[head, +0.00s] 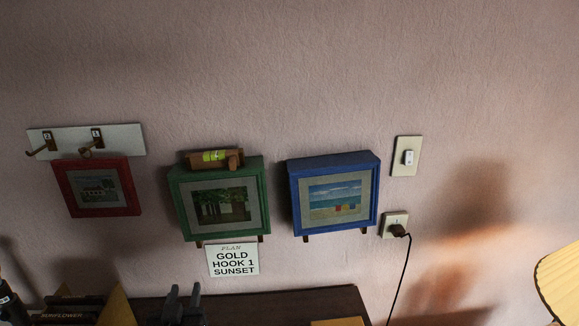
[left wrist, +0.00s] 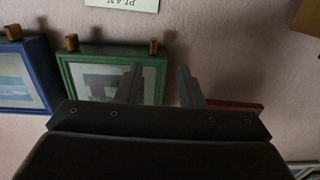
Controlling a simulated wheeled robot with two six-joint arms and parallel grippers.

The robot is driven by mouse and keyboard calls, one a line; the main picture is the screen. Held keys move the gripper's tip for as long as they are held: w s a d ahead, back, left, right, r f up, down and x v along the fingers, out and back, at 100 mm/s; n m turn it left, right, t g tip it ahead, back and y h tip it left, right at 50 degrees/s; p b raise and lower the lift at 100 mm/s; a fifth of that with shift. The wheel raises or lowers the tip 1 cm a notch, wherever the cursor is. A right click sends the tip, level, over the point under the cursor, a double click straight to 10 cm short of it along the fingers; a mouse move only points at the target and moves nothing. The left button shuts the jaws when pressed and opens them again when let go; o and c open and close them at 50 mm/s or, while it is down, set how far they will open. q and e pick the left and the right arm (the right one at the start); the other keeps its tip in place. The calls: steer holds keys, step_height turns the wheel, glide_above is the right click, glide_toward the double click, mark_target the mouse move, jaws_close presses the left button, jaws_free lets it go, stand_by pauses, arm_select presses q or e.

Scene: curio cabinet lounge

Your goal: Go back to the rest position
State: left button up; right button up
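My left gripper (head: 182,298) is low in the head view, in front of the wall above the dark cabinet top. Its two fingers stand apart with nothing between them. They also show in the left wrist view (left wrist: 158,85), apart and empty, in front of the green frame (left wrist: 90,65) as that camera sees it. My right gripper is in neither view.
A red frame (head: 72,187) hangs below a white hook board (head: 118,139). The green frame (head: 176,215) bears a wooden level (head: 200,160). The upper wall is bare.

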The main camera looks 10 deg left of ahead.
arm_select(q)
steer(key=s+a+f+m+g+h, duration=0.1)
steer(key=s+f+g, duration=0.35)
steer(key=s, duration=0.55)
steer(key=s+a+f+m+g, duration=0.1)
steer(key=s+f+g, duration=0.35)
steer(key=s, duration=0.45)
steer(key=s+f+m+g+h, duration=0.1)
steer(key=s+f+g, duration=0.35)
steer(key=s, duration=0.55)
step_height(320, 180, down, 24)
steer(key=a+g, duration=0.1)
steer(key=a, duration=0.1)
steer(key=s+d+f+g+h, duration=0.1)
steer(key=s+f, duration=1.4)
steer(key=f, duration=0.1)
steer(key=shift+d+f, duration=0.2)
steer(key=shift+f, duration=0.15)
